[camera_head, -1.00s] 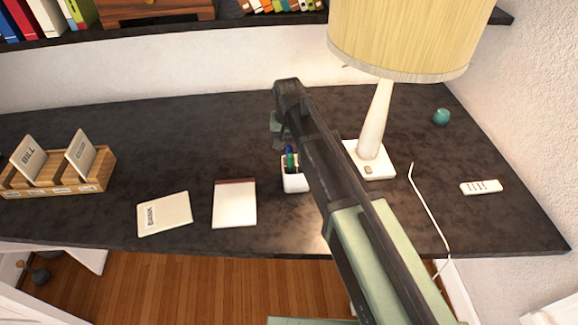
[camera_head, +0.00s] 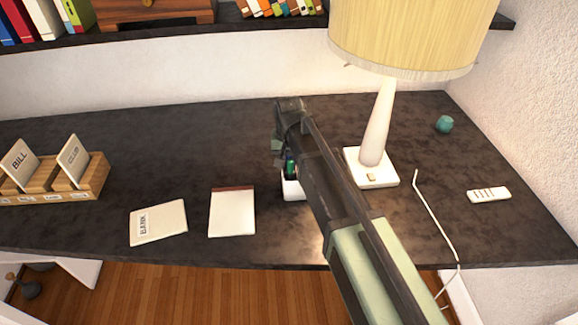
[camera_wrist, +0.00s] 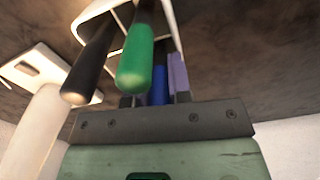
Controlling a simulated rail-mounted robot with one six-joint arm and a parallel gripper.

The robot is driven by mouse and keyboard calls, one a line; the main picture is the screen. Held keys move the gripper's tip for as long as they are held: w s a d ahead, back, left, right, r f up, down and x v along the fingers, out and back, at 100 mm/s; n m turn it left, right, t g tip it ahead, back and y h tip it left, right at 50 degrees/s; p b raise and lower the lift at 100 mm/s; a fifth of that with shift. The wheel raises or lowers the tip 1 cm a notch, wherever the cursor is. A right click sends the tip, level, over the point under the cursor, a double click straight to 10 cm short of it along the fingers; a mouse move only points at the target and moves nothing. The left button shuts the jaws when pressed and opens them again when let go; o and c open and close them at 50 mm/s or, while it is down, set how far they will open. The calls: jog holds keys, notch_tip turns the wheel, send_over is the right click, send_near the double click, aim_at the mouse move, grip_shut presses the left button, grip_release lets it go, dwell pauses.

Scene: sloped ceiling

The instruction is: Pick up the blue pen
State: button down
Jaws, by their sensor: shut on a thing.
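The blue pen (camera_wrist: 158,88) shows in the wrist view, partly hidden behind a green pen (camera_wrist: 135,65). My gripper (camera_wrist: 156,99) is shut on the blue pen, whose end is between the fingers. The pen is at the white cup (camera_head: 293,190), which also shows in the wrist view (camera_wrist: 92,18). In the head view my gripper (camera_head: 282,152) is over the cup and the blue pen cannot be made out.
A black pen (camera_wrist: 88,65) and a purple item (camera_wrist: 178,72) are close to my gripper. A lamp (camera_head: 375,130) stands right of my arm. A notepad (camera_head: 232,213) and an envelope (camera_head: 158,223) lie to the left. The desk behind the cup is clear.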

jog(key=shift+r, duration=0.1)
notch_tip(320, 180, up, 20)
jog(key=p, duration=2)
jog(key=shift+f, duration=0.2)
